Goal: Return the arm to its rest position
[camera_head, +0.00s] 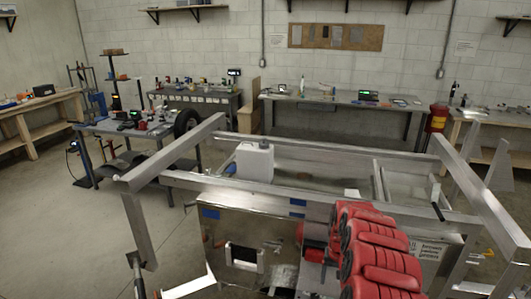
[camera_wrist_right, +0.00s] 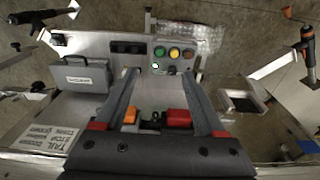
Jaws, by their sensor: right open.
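My right arm (camera_head: 372,240), in red covers, reaches over the trailer frame at the lower right of the head view. In the right wrist view my right gripper (camera_wrist_right: 158,75) is open, its two dark fingers spread apart with nothing held between the tips. Beyond the fingertips is a light panel with green, yellow and red round buttons (camera_wrist_right: 174,52). An orange block (camera_wrist_right: 130,116) and a red block (camera_wrist_right: 179,118) show between the finger bases; I cannot tell what they belong to. My left gripper is not in view.
Aluminium trailer rails (camera_head: 300,194) surround the work area. A white canister (camera_head: 254,163) stands behind the near rail. A shiny metal plate (camera_head: 220,228) with a square opening is below. A labelled grey box (camera_wrist_right: 80,79) is left of the fingers. Benches (camera_head: 340,101) line the back wall.

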